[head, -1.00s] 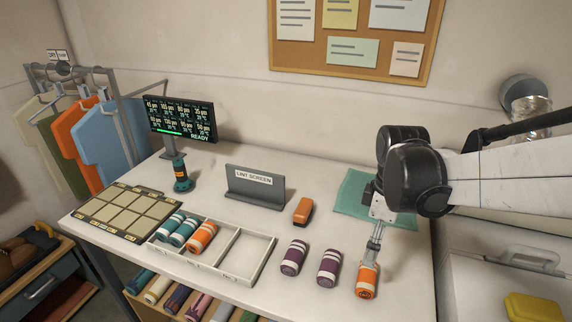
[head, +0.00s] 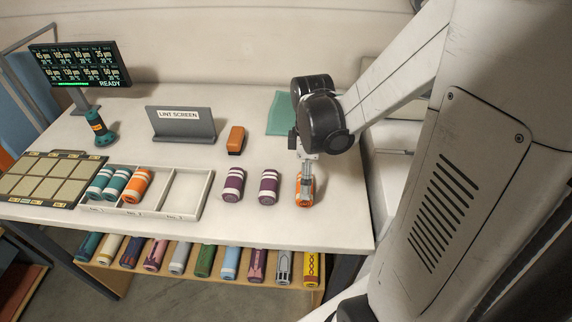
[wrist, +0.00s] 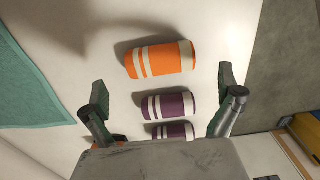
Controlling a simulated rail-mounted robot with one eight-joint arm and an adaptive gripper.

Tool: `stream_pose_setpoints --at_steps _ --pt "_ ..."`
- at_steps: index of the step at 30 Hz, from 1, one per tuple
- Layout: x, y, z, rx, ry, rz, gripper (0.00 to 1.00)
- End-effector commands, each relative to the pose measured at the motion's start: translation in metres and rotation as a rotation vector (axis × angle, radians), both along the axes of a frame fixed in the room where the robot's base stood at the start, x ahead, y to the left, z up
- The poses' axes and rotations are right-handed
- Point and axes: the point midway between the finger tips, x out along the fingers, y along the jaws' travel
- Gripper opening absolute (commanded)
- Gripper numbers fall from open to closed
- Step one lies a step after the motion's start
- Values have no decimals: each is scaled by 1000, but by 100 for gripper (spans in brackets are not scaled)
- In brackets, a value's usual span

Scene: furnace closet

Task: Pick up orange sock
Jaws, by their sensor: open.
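A rolled orange sock with white stripes (head: 298,197) lies on the white table at the right end of the row, right of two purple rolled socks. My gripper (head: 306,196) is open and points down over this sock, its fingers hiding part of it. In the wrist view the whole orange sock (wrist: 172,60) shows beyond the two spread fingers (wrist: 163,92), with nothing between them gripped. The purple socks (wrist: 165,106) show nearer the palm. Another orange striped sock (head: 137,185) lies in the divided tray beside two teal ones.
The divided tray (head: 205,200) has an empty right compartment. A lint screen stand (head: 180,127), a small orange block (head: 236,140) and a teal cloth (head: 283,115) are on the table. Several rolled socks sit on the shelf below. The table's front edge is close to the sock.

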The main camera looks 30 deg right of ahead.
Motion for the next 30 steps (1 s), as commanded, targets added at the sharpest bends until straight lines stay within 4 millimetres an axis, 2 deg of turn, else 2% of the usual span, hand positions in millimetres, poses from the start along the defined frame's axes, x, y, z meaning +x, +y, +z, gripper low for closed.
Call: stream_pose_setpoints --at_steps 15,25,30 --pt "0 0 -48 0 0 0 100" --pt "-1 0 -51 0 0 0 100" --pt "-1 0 -51 0 0 0 77"
